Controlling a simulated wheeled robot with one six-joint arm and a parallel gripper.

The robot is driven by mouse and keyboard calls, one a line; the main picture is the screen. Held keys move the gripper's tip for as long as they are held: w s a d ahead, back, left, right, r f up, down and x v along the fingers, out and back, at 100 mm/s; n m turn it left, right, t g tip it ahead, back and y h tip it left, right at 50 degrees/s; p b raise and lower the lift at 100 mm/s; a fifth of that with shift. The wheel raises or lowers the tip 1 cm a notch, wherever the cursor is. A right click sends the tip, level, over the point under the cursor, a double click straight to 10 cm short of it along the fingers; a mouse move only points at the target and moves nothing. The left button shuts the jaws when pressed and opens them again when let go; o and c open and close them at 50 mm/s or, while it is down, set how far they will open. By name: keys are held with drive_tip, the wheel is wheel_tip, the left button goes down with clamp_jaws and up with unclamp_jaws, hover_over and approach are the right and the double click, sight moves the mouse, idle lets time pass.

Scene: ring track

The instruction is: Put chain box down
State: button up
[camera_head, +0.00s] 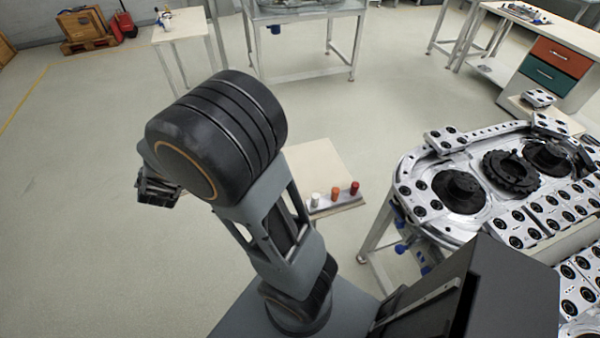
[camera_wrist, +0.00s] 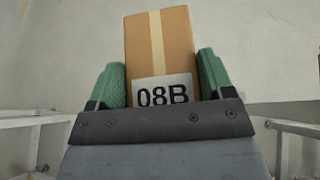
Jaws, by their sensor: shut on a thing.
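The chain box (camera_wrist: 160,45) is a brown carton with a pale tape strip and a white label reading 08B, seen in the wrist view. My gripper (camera_wrist: 162,72) has its two green fingers on either side of the box and is shut on it. The lower part of the box is hidden behind the dark gripper body. In the head view my gripper (camera_head: 157,188) is partly behind my arm at the left, over the floor, and the box cannot be made out there.
The ring track (camera_head: 420,172) with metal carriers stands at the right. A low pale table (camera_head: 318,165) with white, orange and red pegs is behind my arm. A small white table (camera_head: 180,27) and a metal-legged table (camera_head: 300,70) stand farther back. Open floor lies at the left.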

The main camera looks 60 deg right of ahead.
drive_tip(key=s+d+r+m+g+h+b, duration=0.1)
drive_tip(key=d+r+m+g+h, duration=0.15)
drive_tip(key=d, duration=0.25)
drive_tip(key=s+d+r+m+g+h, duration=0.1)
drive_tip(key=d+m+h, duration=0.1)
drive_tip(key=d+m, duration=0.3)
drive_tip(key=s+d+m+g+b, duration=0.2)
drive_tip(key=s+d+m+g, duration=0.95)
drive_tip(key=s+g, duration=0.3)
drive_tip(key=shift+m, duration=0.5)
drive_tip(key=shift+s+d+f+p, duration=0.2)
drive_tip(key=shift+s+d+f, duration=0.75)
drive_tip(key=shift+d+f, duration=1.15)
drive_tip(key=shift+s+d+f+p, duration=0.2)
drive_tip(key=shift+s+d+f, duration=0.75)
drive_tip(key=shift+d+f, duration=1.15)
drive_tip(key=shift+s+d+f+p, duration=0.2)
drive_tip(key=shift+s+d+f, duration=0.75)
drive_tip(key=shift+d+f, duration=1.1)
drive_tip(key=o, duration=1.7)
drive_tip(key=shift+f, duration=0.15)
